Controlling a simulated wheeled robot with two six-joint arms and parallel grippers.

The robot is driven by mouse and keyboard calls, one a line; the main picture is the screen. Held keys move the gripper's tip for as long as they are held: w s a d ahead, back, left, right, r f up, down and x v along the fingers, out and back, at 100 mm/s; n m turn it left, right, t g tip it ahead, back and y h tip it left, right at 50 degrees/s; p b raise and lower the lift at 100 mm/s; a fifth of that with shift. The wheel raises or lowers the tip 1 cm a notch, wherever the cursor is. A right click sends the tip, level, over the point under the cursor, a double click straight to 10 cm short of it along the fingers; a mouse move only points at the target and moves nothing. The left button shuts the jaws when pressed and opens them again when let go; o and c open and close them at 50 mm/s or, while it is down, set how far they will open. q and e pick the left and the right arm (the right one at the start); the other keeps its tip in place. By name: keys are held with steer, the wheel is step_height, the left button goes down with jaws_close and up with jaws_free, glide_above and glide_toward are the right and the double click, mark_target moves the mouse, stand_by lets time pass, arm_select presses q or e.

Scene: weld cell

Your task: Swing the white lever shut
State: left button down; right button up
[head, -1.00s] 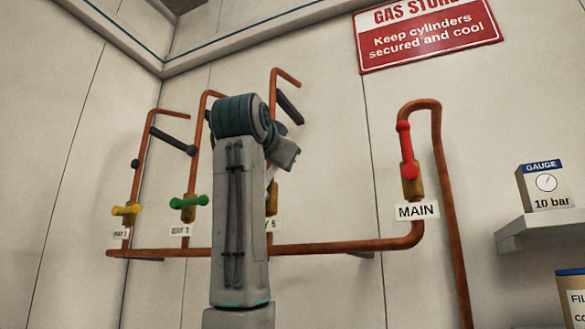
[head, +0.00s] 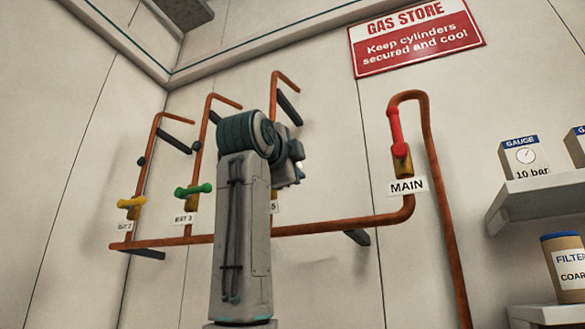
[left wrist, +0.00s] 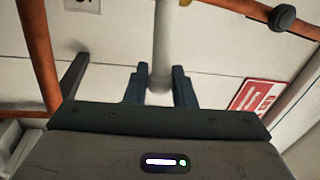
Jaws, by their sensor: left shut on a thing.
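The white lever (left wrist: 162,45) shows in the left wrist view as a pale bar running down from the top edge to between the two fingers. My left gripper (left wrist: 160,90) is shut on its end. In the head view my left gripper (head: 296,168) is at the wall beside the third riser, mostly behind my own arm. The lever and its valve body are hidden there, apart from a possible pale sliver by the fingers. My right gripper is in neither view.
A yellow lever (head: 132,202) and a green lever (head: 193,190) sit on the risers to the left. A red lever (head: 395,130) is on the main pipe to the right. A copper manifold (head: 340,226) runs below. A shelf (head: 540,198) juts out at the right.

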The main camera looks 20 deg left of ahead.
arm_select(q)
steer(key=shift+f+m+b, duration=0.4)
steer(key=shift+f+m, duration=0.15)
steer(key=shift+m, duration=0.25)
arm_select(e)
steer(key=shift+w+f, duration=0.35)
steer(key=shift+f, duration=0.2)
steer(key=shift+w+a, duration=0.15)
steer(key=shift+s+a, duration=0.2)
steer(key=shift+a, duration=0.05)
arm_select(q)
steer(key=c, duration=1.5)
jaws_free()
steer(key=shift+w, duration=0.1)
steer(key=shift+o, duration=0.2)
steer(key=shift+w+f, duration=0.1)
steer(key=shift+w, duration=0.05)
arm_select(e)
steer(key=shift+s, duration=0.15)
